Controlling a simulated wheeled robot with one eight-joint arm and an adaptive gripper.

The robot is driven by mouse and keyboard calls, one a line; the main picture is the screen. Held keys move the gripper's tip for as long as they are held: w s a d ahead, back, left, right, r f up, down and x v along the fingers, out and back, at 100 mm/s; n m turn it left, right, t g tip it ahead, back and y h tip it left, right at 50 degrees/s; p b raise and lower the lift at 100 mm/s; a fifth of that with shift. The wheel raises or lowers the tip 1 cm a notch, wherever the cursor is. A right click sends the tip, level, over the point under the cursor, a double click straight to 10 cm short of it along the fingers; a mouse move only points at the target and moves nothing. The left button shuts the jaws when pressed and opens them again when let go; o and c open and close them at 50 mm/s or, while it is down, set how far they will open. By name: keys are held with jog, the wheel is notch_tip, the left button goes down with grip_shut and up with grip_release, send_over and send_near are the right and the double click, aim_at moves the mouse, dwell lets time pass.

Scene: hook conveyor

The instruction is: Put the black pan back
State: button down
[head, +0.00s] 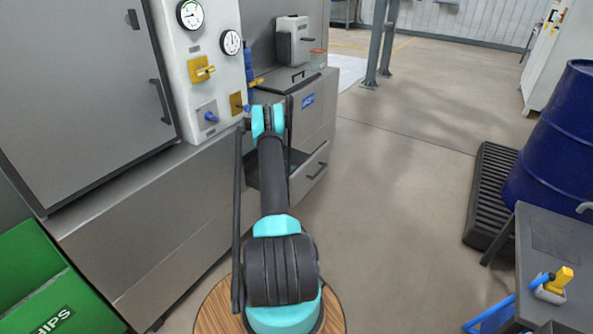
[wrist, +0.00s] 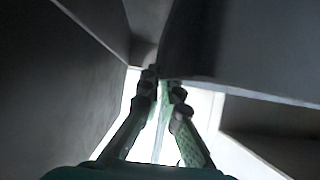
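My gripper (wrist: 164,88) shows in the wrist view with its two fingers close together, only a narrow gap between the tips. The tips are at the lower corner of a dark panel (wrist: 240,50); I cannot tell whether they pinch its edge. In the head view my arm reaches forward to the steel machine's low cabinet (head: 312,125), and its teal end hides the fingers. A dark, flat surface that may be the black pan (head: 298,160) shows in the cabinet's low opening, partly hidden behind my arm.
A drawer front (head: 309,172) with a handle is below the opening. Gauges and valves (head: 205,70) are on the white panel at left. A green crate (head: 45,285) is at lower left. A blue drum (head: 560,140), a black grate (head: 490,195) and a grey cart (head: 550,240) are at right. The middle floor is clear.

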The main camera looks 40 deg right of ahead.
jog(key=shift+f, duration=0.15)
jog(key=c, duration=1.7)
grip_release()
